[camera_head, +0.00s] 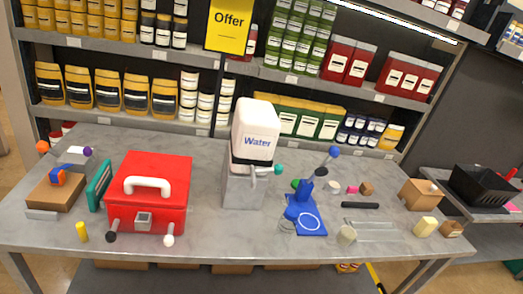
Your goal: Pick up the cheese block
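A pale yellow block (425,227), which looks like the cheese block, sits on the grey table (195,243) near its front right corner. It stands just left of a small brown block (450,229) and in front of a tan box (420,194). Its upper and front faces show, and nothing covers it. My gripper is not in view, so its distance from the block and its state do not show.
A red case (150,190), a white water container (254,131) and a blue stand (306,216) stand on the table. A cream cylinder (347,236) and clear bars (370,231) lie left of the block. Stocked shelves rise behind.

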